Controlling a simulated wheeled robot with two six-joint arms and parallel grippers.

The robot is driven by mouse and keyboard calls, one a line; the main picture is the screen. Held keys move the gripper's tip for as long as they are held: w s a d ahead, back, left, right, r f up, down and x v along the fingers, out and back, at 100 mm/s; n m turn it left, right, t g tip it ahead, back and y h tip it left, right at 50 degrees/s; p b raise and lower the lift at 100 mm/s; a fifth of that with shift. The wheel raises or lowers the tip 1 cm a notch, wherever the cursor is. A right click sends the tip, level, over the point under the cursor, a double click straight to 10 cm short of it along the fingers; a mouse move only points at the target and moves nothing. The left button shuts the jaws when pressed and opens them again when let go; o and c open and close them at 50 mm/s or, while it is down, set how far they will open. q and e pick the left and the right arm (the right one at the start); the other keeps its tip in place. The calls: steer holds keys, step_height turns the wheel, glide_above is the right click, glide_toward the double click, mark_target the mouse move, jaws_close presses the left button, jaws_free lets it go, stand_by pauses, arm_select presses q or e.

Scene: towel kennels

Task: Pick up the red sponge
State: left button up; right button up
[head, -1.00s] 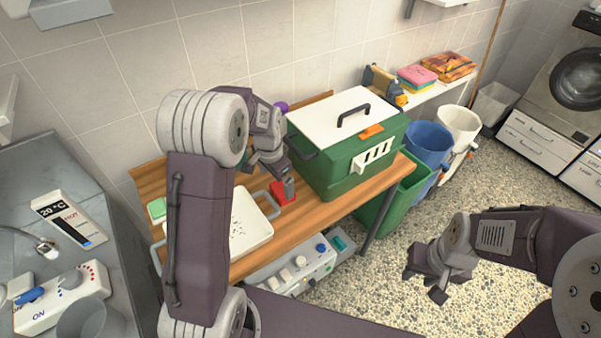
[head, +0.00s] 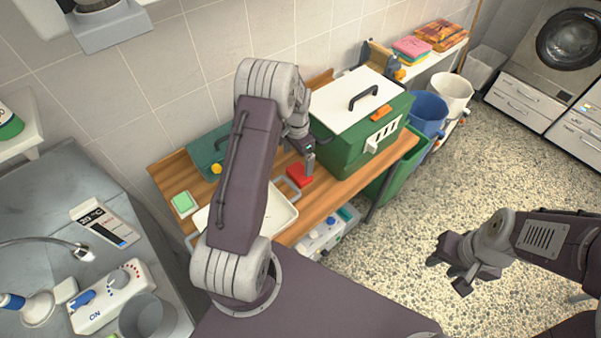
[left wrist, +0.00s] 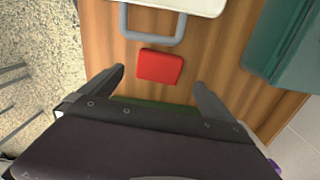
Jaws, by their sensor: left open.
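The red sponge (head: 299,176) lies flat on the wooden table between the white tray and the green box. It also shows whole in the left wrist view (left wrist: 160,66), close to the tray's grey handle. My left gripper (head: 307,164) is over the table by the sponge. In the left wrist view its two fingers (left wrist: 158,78) are spread, with the sponge ahead between their tips, untouched. My right gripper (head: 452,274) hangs over the pebbled floor, away from the table, its fingers apart and empty.
The white tray (head: 283,216) is partly hidden behind my left arm. The green box (head: 345,150) with a white lid stands right of the sponge. A dark green case (head: 205,152) lies at the back. A green sponge (head: 184,204) sits at the table's left.

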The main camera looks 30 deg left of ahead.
mark_target(298, 172)
arm_select(q)
steer(key=f, duration=0.1)
steer(key=f+p, duration=0.1)
steer(key=f, duration=0.1)
steer(key=shift+s+a+f, duration=0.1)
steer(key=shift+a+f, duration=0.1)
steer(key=shift+f, duration=0.15)
steer(key=shift+d+f, duration=0.15)
steer(key=shift+f, duration=0.1)
step_height(298, 172, down, 4)
steer(key=shift+d+p, duration=0.1)
steer(key=shift+p, duration=0.9)
steer(key=shift+w+f, duration=0.2)
steer(key=shift+f, duration=0.15)
steer(key=c, duration=1.2)
steer(key=shift+r, duration=0.15)
